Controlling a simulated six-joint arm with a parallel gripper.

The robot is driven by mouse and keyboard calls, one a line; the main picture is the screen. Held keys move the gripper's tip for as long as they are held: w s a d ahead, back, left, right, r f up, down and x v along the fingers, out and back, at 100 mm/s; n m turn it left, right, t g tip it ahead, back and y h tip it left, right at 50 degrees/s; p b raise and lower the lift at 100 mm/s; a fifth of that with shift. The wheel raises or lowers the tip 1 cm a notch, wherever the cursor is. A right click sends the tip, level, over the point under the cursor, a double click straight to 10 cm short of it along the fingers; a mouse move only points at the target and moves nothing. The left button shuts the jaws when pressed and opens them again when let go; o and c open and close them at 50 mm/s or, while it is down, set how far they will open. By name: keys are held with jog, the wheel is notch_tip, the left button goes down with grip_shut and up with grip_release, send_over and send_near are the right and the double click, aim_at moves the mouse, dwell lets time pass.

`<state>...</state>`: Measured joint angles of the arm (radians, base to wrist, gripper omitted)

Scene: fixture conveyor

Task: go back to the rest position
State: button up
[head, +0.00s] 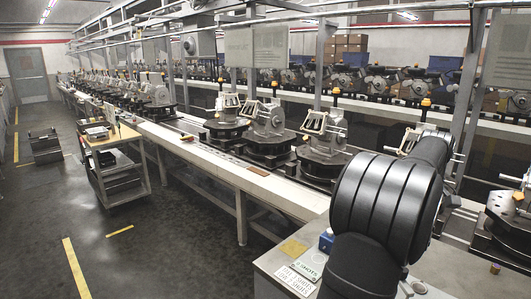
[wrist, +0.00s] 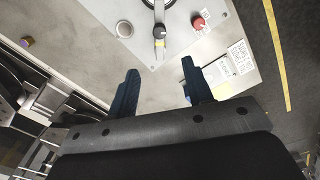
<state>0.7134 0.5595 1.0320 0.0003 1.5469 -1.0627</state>
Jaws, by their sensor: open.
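My gripper (wrist: 160,85) shows in the wrist view with its two dark fingers spread apart and nothing between them. It points down over a grey panel top (wrist: 230,55). In the head view my dark arm fills the lower right, and the gripper itself is hidden there.
Fixtures line the conveyor (head: 215,165) beside my arm. A cart (head: 118,165) stands on the left, with open floor (head: 160,240) in front.

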notch_tip(320, 180, down, 16)
jog(key=shift+d+f, duration=0.2)
jog(key=shift+f, duration=0.05)
jog(key=shift+w+d+n, duration=0.1)
jog(key=shift+d+n, duration=0.25)
jog(key=shift+n, duration=0.4)
jog(key=shift+w+d+n, duration=0.1)
jog(key=shift+d+n, duration=0.2)
jog(key=shift+n, duration=0.45)
jog(key=o, duration=1)
jog(key=shift+o, duration=0.9)
notch_tip(320, 180, up, 18)
jog(key=a+n, duration=0.1)
jog(key=n, duration=0.1)
jog(key=shift+w+f, duration=0.15)
jog(key=shift+f, duration=0.1)
notch_tip(320, 180, down, 10)
jog(key=shift+a+r, duration=0.15)
jog(key=shift+r, duration=0.05)
